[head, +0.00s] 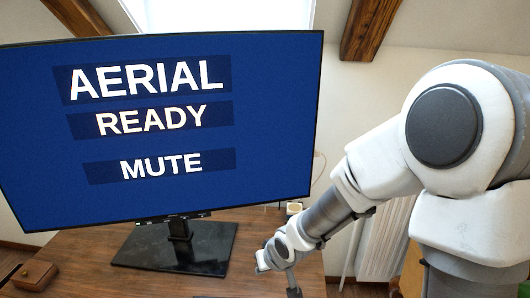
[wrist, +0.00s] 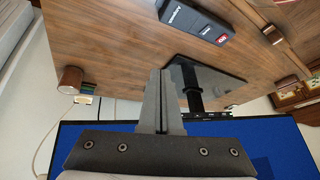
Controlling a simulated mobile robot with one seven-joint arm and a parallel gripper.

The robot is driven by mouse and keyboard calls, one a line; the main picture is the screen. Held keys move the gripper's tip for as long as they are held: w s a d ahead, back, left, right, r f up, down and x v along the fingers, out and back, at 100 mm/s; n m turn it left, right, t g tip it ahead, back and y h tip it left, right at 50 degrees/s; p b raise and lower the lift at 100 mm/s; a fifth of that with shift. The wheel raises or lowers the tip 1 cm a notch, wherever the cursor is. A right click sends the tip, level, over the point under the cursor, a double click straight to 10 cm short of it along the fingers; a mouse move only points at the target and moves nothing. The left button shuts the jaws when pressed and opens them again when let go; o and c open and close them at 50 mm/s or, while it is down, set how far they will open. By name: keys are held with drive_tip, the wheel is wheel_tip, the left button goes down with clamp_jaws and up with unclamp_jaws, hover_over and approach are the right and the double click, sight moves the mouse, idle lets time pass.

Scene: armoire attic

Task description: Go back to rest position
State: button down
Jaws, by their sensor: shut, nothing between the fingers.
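My gripper (wrist: 164,74) shows in the wrist view with its two grey fingers pressed together and nothing between them. It is in front of the wooden table (wrist: 115,40) and the television's black stand (wrist: 212,88). In the head view my arm reaches down from the right to the right part of the table (head: 82,257). Its end is low in that picture, and the fingertips are not clearly visible there. A dark remote-like object with a red label (wrist: 195,20) lies on the table in the wrist view.
A large television (head: 150,195) with a blue screen reading "AERIAL READY MUTE" stands on the table, left of my arm. A small brown box (head: 35,275) sits at the table's left. A brown cylindrical object (wrist: 70,80) is near the table edge. A white radiator (head: 388,235) is behind my arm.

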drive_tip(key=s+d+r+m+h, duration=0.2)
drive_tip(key=s+d+r+h, duration=0.35)
drive_tip(key=d+r, duration=0.7)
drive_tip(key=s+d+r+m+y, duration=0.1)
drive_tip(key=s+r, duration=0.3)
drive_tip(key=s, duration=0.3)
drive_tip(key=s+d+r+m+y, duration=0.1)
drive_tip(key=s+r+y, duration=0.1)
drive_tip(key=s+r, duration=0.35)
wheel_tip(320, 180, up, 16)
drive_tip(key=s+p, duration=0.1)
drive_tip(key=p, duration=1.6)
drive_tip(key=shift+s+t+h, duration=0.15)
drive_tip(key=shift+t+h, duration=0.15)
drive_tip(key=shift+h, duration=0.05)
